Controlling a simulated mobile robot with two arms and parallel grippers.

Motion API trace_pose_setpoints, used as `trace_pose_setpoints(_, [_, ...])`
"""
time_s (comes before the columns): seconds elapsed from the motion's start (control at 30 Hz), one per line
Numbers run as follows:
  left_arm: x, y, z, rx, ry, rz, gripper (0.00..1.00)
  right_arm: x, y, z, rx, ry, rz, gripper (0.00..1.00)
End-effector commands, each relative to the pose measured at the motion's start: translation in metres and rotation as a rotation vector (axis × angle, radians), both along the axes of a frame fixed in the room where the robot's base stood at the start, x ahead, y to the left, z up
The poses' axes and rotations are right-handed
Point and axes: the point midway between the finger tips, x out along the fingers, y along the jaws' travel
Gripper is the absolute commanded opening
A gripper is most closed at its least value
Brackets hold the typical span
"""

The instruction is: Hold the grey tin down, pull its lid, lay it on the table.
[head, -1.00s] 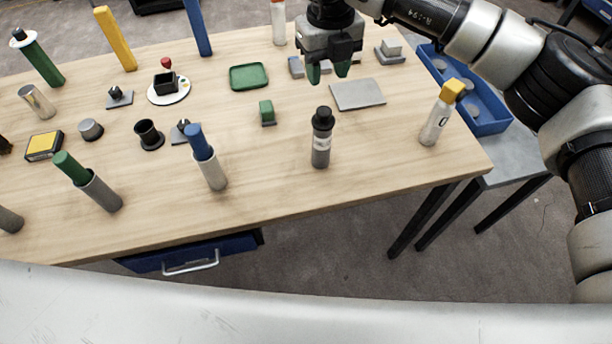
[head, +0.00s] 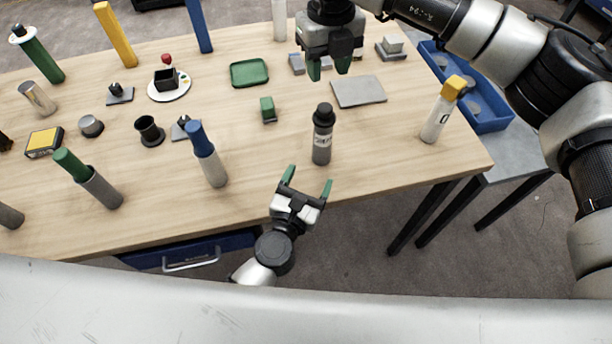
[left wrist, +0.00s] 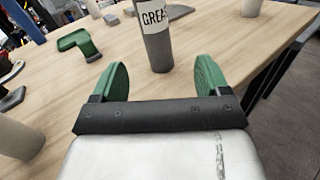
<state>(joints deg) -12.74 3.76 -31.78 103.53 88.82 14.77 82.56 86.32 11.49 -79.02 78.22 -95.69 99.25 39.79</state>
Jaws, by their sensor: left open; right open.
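The grey tin (head: 321,150) stands upright near the table's front edge, with a black lid (head: 324,114) on top. In the left wrist view the tin (left wrist: 155,42) shows a white label with part of a word, "GREA"; its lid is out of that picture. My left gripper (head: 307,180) is open and empty at the front edge, just in front of the tin and apart from it. Its green fingers (left wrist: 163,76) point toward the tin. My right gripper (head: 328,68) is open and empty, pointing down above the back of the table, behind the tin.
A grey plate (head: 358,91) lies behind the tin, and a small green block (head: 268,108) stands to its left. A blue-topped cylinder (head: 207,160) stands further left. A white bottle with a yellow cap (head: 440,112) stands at the right. Bare tabletop surrounds the tin.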

Motion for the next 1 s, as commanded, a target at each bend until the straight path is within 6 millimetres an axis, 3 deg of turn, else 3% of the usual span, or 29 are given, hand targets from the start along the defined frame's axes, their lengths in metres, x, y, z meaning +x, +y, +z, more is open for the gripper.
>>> trace_pose_setpoints(0.27, [0.025, -0.001, 0.003, -0.083, 0.023, 0.022, 0.76, 0.0, 0.0, 0.0, 0.0, 0.0, 0.0, 0.43])
trace_pose_setpoints(0.7, [0.096, -0.022, 0.002, -0.077, 0.024, 0.02, 0.76, 0.0, 0.0, 0.0, 0.0, 0.0, 0.0, 0.43])
trace_pose_setpoints(1.0, [0.11, -0.025, 0.002, -0.077, 0.025, 0.02, 0.76, 0.0, 0.0, 0.0, 0.0, 0.0, 0.0, 0.43])
